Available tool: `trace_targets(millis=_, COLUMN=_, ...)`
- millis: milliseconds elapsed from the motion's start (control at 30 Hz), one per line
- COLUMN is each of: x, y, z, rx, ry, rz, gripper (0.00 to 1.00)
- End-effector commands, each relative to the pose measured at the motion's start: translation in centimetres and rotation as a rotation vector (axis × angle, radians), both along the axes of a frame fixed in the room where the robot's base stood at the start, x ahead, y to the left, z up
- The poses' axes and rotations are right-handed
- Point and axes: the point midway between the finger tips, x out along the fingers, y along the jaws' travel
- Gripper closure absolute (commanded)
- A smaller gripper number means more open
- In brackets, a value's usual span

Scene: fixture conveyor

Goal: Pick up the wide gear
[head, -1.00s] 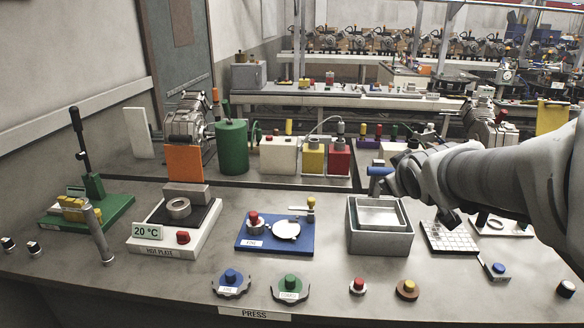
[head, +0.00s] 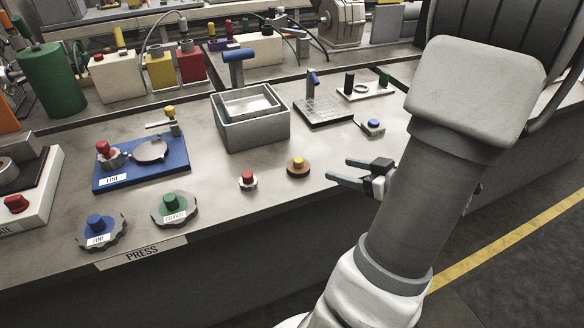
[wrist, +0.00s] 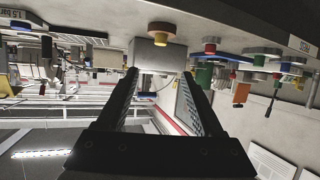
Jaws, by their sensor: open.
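A round brown piece with a yellow knob (head: 298,168) stands near the table's front edge. It is the wider of two small round pieces there; the other is a pale, narrower one with a red knob (head: 248,182). No label names the wide gear, but the brown piece seems to fit. My gripper (head: 338,170) is open and empty, just right of the brown piece and apart from it, with its fingers pointing left. In the upside-down wrist view, the brown piece (wrist: 161,27) shows above and beyond the open fingertips (wrist: 160,78), and the red-knobbed piece (wrist: 210,43) is right of it.
A grey open bin (head: 252,138) stands behind the brown piece. Blue (head: 97,226) and green (head: 174,206) dials sit at the front left, near a blue board (head: 130,180). A blue-knobbed block (head: 373,127) is behind my gripper. Table surface around the brown piece is clear.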

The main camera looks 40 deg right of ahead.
Motion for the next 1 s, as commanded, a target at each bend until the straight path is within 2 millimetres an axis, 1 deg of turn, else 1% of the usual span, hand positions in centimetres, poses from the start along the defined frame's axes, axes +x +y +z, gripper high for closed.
trace_targets(millis=67, x=0.1, y=0.2, z=-0.5, rx=0.019, ry=-0.006, rz=0.003, gripper=0.32)
trace_targets(millis=167, x=1.4, y=0.5, z=-1.2, rx=0.022, ry=-0.006, rz=0.007, gripper=0.32)
trace_targets(millis=400, x=6.3, y=0.8, z=-3.3, rx=0.020, ry=-0.006, rz=0.009, gripper=0.32)
trace_targets(millis=500, x=8.2, y=0.9, z=-4.1, rx=0.019, ry=-0.005, rz=0.008, gripper=0.32)
trace_targets(millis=600, x=9.7, y=1.0, z=-4.6, rx=0.018, ry=-0.006, rz=0.007, gripper=0.32)
trace_targets(millis=700, x=10.5, y=1.1, z=-4.9, rx=0.019, ry=-0.007, rz=0.004, gripper=0.32)
trace_targets(millis=867, x=11.1, y=1.1, z=-5.1, rx=0.017, ry=-0.006, rz=0.004, gripper=0.32)
trace_targets(millis=1000, x=12.4, y=1.1, z=-6.1, rx=0.019, ry=-0.006, rz=0.006, gripper=0.32)
